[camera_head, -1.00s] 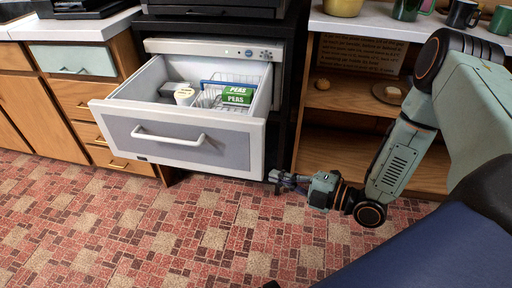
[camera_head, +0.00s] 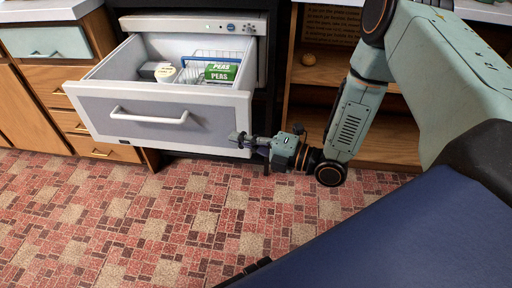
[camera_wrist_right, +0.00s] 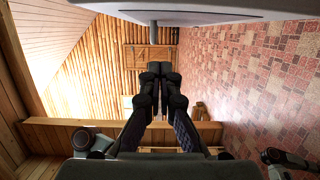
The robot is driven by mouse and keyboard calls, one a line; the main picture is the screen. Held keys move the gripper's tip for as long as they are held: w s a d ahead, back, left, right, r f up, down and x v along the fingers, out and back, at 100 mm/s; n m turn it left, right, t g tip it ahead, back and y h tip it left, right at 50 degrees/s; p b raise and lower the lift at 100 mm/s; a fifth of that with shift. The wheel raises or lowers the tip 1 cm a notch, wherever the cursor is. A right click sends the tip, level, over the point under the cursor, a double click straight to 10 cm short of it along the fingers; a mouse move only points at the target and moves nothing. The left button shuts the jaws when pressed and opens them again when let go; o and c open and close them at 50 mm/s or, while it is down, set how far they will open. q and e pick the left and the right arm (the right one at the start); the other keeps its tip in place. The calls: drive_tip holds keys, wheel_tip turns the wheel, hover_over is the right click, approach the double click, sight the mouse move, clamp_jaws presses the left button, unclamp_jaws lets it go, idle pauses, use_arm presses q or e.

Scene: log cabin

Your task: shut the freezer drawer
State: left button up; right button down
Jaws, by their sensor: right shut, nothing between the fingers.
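The freezer drawer (camera_head: 152,134) is pulled well out of the white freezer (camera_head: 190,24). It has a grey front panel with a white bar handle (camera_head: 150,116). My right gripper (camera_head: 236,137) is shut and empty, at the lower right corner of the drawer front. I cannot tell whether its fingers touch the panel. In the right wrist view the closed fingers (camera_wrist_right: 154,72) point ahead, and a pale surface, probably the drawer front (camera_wrist_right: 200,14), crosses the top. My left gripper is not in view.
Inside the drawer are green pea boxes (camera_head: 219,73), a wire basket and tubs. Wooden cabinets (camera_head: 50,95) stand to the left and open shelves (camera_head: 310,105) to the right. The tiled floor (camera_head: 130,225) in front is clear.

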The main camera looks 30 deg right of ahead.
sight(234, 125)
drive_tip(key=w+b, duration=0.2)
drive_tip(key=w, duration=0.2)
drive_tip(key=shift+w, duration=0.3)
drive_tip(key=shift+w+d, duration=0.3)
drive_tip(key=shift+w, duration=0.15)
